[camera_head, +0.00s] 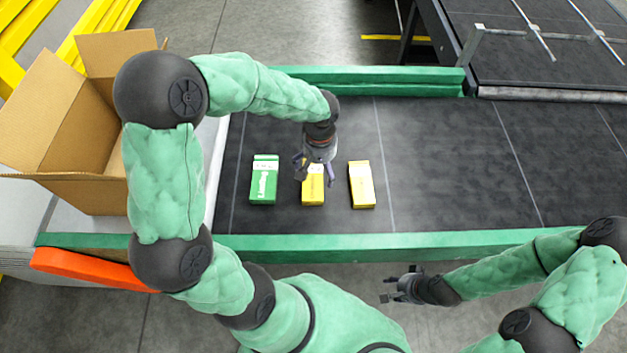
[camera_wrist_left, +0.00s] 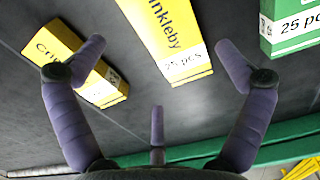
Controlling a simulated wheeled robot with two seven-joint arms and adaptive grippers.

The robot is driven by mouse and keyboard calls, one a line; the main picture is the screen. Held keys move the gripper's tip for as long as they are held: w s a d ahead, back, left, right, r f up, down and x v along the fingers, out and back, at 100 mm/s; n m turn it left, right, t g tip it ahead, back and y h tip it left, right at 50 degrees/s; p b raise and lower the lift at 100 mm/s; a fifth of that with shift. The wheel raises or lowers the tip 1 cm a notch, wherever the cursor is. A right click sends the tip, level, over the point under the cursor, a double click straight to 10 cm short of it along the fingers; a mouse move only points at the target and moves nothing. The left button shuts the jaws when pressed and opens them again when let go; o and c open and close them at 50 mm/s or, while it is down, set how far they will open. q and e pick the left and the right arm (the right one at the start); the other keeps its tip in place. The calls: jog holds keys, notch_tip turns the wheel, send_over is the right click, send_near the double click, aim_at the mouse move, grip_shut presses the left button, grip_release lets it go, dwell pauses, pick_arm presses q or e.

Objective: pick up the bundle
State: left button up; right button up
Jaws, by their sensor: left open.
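Three small carton bundles lie in a row on the dark belt: a green one (camera_head: 263,180), a middle yellow one (camera_head: 313,190) and a right yellow one (camera_head: 361,185). My left gripper (camera_head: 314,170) hangs over the middle yellow bundle, open and empty, and hides its far part. In the left wrist view the middle yellow bundle (camera_wrist_left: 172,40), printed "25 pcs", lies ahead between the spread fingers (camera_wrist_left: 159,62). The right yellow bundle (camera_wrist_left: 70,60) lies behind the left finger, and the green bundle (camera_wrist_left: 290,25) is at upper right. My right gripper (camera_head: 397,284) is open and empty, off the belt's near side.
An open cardboard box (camera_head: 60,120) stands left of the belt. Green rails (camera_head: 480,241) edge the belt (camera_head: 450,160) on the near and far sides. The belt right of the bundles is clear. Another dark conveyor (camera_head: 540,50) is at the far right.

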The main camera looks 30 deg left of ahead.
aim_at(317, 179)
pick_arm(q)
jog(key=shift+s+a+f+b, duration=0.15)
jog(key=shift+f+b, duration=0.35)
jog(key=shift+f, duration=0.9)
jog(key=shift+s+d+f+b, duration=0.15)
jog(key=shift+f+b, duration=0.35)
jog(key=shift+f, duration=0.85)
jog(key=shift+a, duration=0.1)
jog(key=c, duration=1.1)
